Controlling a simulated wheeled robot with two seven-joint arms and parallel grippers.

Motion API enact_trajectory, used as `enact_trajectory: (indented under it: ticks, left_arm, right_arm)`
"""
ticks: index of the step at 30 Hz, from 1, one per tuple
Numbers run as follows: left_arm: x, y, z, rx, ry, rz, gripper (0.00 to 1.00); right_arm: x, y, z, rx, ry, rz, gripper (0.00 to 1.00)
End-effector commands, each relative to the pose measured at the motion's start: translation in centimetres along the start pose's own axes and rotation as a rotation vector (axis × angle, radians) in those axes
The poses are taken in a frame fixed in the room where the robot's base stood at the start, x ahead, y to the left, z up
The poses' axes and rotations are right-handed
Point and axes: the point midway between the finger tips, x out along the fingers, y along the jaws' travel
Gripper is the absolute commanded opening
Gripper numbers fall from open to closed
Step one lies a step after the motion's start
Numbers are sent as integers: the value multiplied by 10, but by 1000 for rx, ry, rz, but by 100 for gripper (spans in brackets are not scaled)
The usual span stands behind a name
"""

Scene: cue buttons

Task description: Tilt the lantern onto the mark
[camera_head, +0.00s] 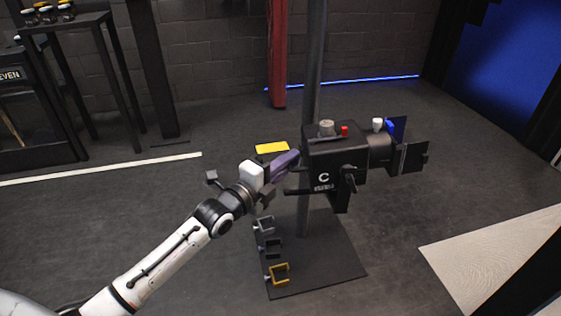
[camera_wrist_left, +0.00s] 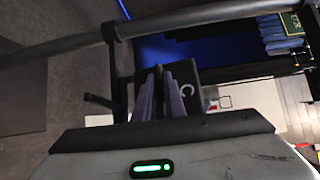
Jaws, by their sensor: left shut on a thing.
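The lantern (camera_head: 335,160) is a black stage light marked C, mounted on an upright pole above the floor. Its front end with barn-door flaps (camera_head: 405,158) points right and looks about level. My left gripper (camera_head: 286,163) has purple fingers and is shut at the rear of the lantern, on a part that the fingers mostly hide. In the left wrist view, the purple fingers (camera_wrist_left: 165,95) lie close together against the lantern's black body (camera_wrist_left: 203,90). A yellow rectangle (camera_head: 272,148) lies on the floor behind; I cannot tell whether it is the mark. My right gripper is out of view.
The lantern's pole (camera_head: 316,60) rises from a dark base plate (camera_head: 330,270). Several small clamp-like brackets (camera_head: 278,274) stand along the plate's left side. A pale panel (camera_head: 500,255) lies at right. Floor at left is mostly clear.

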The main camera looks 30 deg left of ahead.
Motion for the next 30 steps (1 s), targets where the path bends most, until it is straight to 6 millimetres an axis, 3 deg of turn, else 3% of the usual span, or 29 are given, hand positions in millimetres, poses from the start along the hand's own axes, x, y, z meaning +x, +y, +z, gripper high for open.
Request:
enact_trajectory:
  ticks: [1, 2, 5, 17, 30]
  left_arm:
    - [-1, 9, -3, -4, 4, 21, 0]
    - [-1, 9, -3, -4, 4, 21, 12]
    - [-2, 9, -2, -4, 2, 20, 28]
    - [-10, 3, 0, -2, -1, 11, 28]
    - [-85, 3, -1, -3, 1, 16, 28]
  right_arm:
    - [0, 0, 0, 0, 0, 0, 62]
    - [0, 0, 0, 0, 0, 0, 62]
    - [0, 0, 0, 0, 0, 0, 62]
    - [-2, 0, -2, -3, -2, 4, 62]
    - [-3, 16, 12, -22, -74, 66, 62]
